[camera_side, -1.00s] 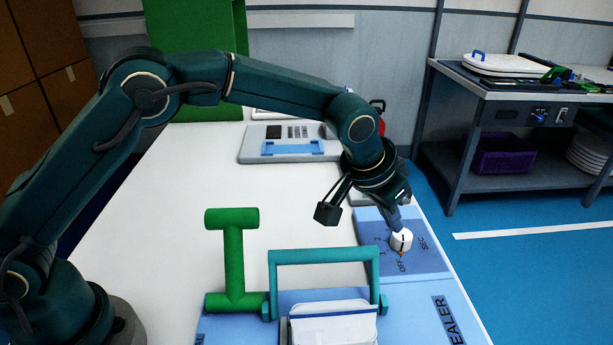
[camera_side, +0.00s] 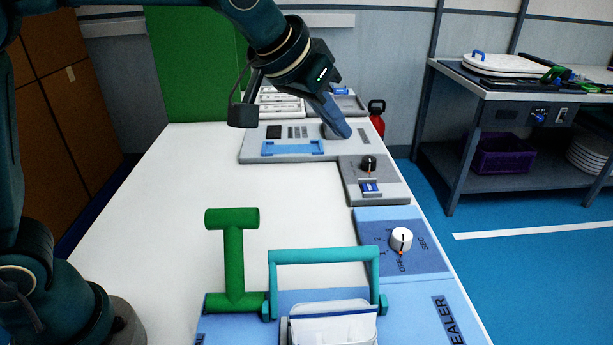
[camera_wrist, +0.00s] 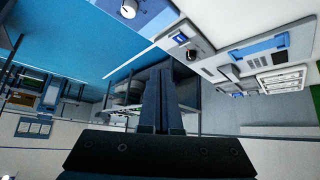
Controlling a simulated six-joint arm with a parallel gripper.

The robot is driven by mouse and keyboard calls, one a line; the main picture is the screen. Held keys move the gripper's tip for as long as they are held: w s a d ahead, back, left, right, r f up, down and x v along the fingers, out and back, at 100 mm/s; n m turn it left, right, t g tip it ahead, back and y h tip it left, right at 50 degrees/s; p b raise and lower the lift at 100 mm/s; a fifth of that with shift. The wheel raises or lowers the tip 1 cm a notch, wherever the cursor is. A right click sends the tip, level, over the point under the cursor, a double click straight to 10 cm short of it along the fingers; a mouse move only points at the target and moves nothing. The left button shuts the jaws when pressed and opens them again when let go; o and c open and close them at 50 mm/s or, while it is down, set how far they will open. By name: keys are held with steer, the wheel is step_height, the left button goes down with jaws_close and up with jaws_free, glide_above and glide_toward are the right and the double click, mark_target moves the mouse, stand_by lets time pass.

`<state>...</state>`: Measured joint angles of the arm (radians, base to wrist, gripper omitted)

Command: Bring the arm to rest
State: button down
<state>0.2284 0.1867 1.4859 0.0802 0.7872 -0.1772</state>
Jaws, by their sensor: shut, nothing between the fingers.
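My gripper (camera_side: 341,131) is shut and empty in the side view. It is raised above the bench and slants down to the right, in front of the grey panel at the far end. In the wrist view my gripper (camera_wrist: 162,100) shows as two dark fingers side by side. The white dial knob (camera_side: 401,239) on the blue panel stands clear of it, nearer the camera. The knob also shows in the wrist view (camera_wrist: 129,8) at the top edge.
A green T-shaped handle (camera_side: 233,255) and a teal frame handle (camera_side: 325,256) stand upright at the near end. A grey box with a black knob (camera_side: 369,164) sits at the right edge. The white bench top (camera_side: 200,180) is clear at the left. A red canister (camera_side: 377,118) stands behind.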

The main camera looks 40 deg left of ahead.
steer(key=s+a+f+n+y, duration=0.1)
steer(key=s+a, duration=0.3)
steer(key=s, duration=0.4)
steer(key=s+a, duration=0.4)
steer(key=s, duration=0.4)
steer(key=s+f+g, duration=0.2)
steer(key=s+f, duration=0.4)
steer(key=shift+d, duration=0.15)
steer(key=shift+f, duration=0.1)
